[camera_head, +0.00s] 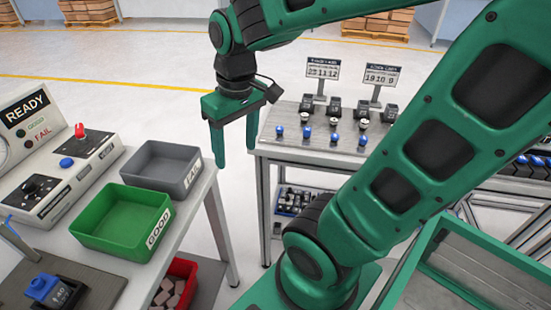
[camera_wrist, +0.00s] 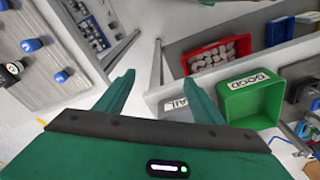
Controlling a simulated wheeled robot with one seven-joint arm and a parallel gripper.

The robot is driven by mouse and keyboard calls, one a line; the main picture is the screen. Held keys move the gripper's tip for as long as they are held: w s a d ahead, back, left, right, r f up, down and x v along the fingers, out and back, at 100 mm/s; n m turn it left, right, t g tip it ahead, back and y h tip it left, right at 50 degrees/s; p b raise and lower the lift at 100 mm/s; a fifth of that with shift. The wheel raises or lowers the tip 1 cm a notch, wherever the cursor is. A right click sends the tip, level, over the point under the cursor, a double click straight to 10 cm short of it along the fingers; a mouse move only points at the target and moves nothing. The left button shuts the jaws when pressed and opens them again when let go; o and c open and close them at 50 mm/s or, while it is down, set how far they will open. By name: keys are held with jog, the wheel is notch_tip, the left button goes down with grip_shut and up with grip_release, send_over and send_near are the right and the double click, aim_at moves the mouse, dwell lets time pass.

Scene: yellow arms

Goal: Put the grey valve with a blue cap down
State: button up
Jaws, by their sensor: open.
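My gripper (camera_head: 235,158) is open and empty, pointing down in the gap between the left bench and the valve table. Its two green fingers also show spread apart in the wrist view (camera_wrist: 162,82), with nothing between them. Several small blue-capped pieces stand in a row along the front of the valve table, one of them (camera_head: 307,131) to the right of my gripper. Blue caps also show at the left of the wrist view (camera_wrist: 31,45). Which one is the task's valve I cannot tell, and their grey bodies are too small to make out.
A green GOOD bin (camera_head: 122,222) and a grey FAIL bin (camera_head: 162,168) stand on the left bench beside a control panel (camera_head: 60,170). A red bin (camera_head: 178,286) with blocks is below. A blue device (camera_head: 50,290) sits lower left.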

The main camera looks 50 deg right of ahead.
jog(key=s+d+f+m+g, duration=0.1)
jog(key=s+d+f+m, duration=0.1)
jog(key=s+d+m, duration=0.4)
jog(key=s+d, duration=0.2)
jog(key=s, duration=0.3)
jog(key=shift+d+f+m, duration=0.25)
jog(key=shift+f+m, duration=0.05)
jog(key=shift+f, duration=0.05)
jog(key=shift+w+f, duration=0.25)
jog(key=shift+w, duration=0.3)
